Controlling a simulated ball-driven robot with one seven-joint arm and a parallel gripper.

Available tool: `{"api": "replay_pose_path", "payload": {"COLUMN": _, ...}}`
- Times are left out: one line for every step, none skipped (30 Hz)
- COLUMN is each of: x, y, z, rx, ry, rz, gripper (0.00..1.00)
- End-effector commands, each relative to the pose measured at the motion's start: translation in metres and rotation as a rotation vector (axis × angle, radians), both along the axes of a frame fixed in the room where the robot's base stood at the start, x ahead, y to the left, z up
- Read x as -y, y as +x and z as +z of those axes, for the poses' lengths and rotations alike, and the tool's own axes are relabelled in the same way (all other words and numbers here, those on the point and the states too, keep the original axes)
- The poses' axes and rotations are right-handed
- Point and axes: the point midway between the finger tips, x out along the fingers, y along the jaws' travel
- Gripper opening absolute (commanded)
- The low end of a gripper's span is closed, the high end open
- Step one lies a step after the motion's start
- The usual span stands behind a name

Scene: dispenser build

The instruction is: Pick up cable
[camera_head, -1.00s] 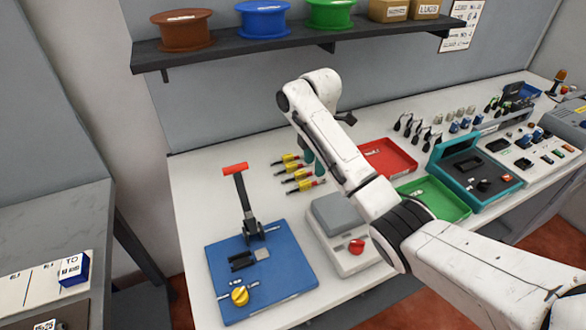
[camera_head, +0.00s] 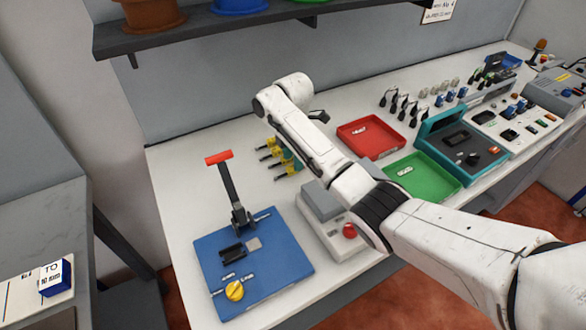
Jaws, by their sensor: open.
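I cannot tell for sure which of these pieces is the cable. I see nothing held.
A blue base with a red-handled lever (camera_head: 228,190) stands front left. A grey device with a red knob (camera_head: 349,231) sits under my forearm. Red (camera_head: 371,137) and green (camera_head: 423,177) trays and a teal case (camera_head: 461,145) lie right. A dark shelf (camera_head: 230,27) overhangs the back.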

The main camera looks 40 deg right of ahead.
Motion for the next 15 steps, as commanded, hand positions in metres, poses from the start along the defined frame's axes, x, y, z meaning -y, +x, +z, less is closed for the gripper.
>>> {"api": "replay_pose_path", "payload": {"x": -0.001, "y": -0.001, "z": -0.006, "rx": -0.004, "ry": 0.001, "rz": -0.001, "gripper": 0.49}}
{"api": "replay_pose_path", "payload": {"x": -0.001, "y": 0.000, "z": -0.011, "rx": -0.002, "ry": 0.000, "rz": -0.001, "gripper": 0.49}}
{"api": "replay_pose_path", "payload": {"x": -0.001, "y": 0.000, "z": -0.016, "rx": -0.002, "ry": 0.000, "rz": -0.001, "gripper": 0.49}}
{"api": "replay_pose_path", "payload": {"x": 0.000, "y": 0.000, "z": -0.019, "rx": -0.002, "ry": 0.000, "rz": -0.001, "gripper": 0.49}}
{"api": "replay_pose_path", "payload": {"x": 0.000, "y": 0.000, "z": -0.022, "rx": -0.001, "ry": 0.000, "rz": -0.001, "gripper": 0.49}}
{"api": "replay_pose_path", "payload": {"x": -0.001, "y": 0.000, "z": -0.025, "rx": -0.001, "ry": 0.000, "rz": 0.000, "gripper": 0.49}}
{"api": "replay_pose_path", "payload": {"x": -0.001, "y": 0.000, "z": -0.027, "rx": 0.000, "ry": 0.000, "rz": 0.000, "gripper": 0.49}}
{"api": "replay_pose_path", "payload": {"x": -0.001, "y": 0.000, "z": -0.028, "rx": 0.000, "ry": 0.000, "rz": 0.000, "gripper": 0.49}}
{"api": "replay_pose_path", "payload": {"x": -0.001, "y": 0.000, "z": -0.029, "rx": 0.001, "ry": 0.000, "rz": 0.000, "gripper": 0.49}}
{"api": "replay_pose_path", "payload": {"x": -0.001, "y": 0.000, "z": -0.029, "rx": 0.001, "ry": 0.000, "rz": 0.000, "gripper": 0.49}}
{"api": "replay_pose_path", "payload": {"x": 0.000, "y": 0.000, "z": -0.029, "rx": 0.001, "ry": 0.000, "rz": 0.000, "gripper": 0.49}}
{"api": "replay_pose_path", "payload": {"x": 0.000, "y": 0.000, "z": -0.029, "rx": 0.001, "ry": 0.000, "rz": 0.000, "gripper": 0.49}}
{"api": "replay_pose_path", "payload": {"x": 0.000, "y": 0.000, "z": -0.029, "rx": 0.001, "ry": 0.000, "rz": 0.000, "gripper": 0.49}}
{"api": "replay_pose_path", "payload": {"x": 0.000, "y": 0.000, "z": -0.029, "rx": 0.001, "ry": 0.000, "rz": 0.000, "gripper": 0.49}}
{"api": "replay_pose_path", "payload": {"x": -0.001, "y": 0.000, "z": -0.029, "rx": 0.001, "ry": 0.000, "rz": 0.000, "gripper": 0.47}}
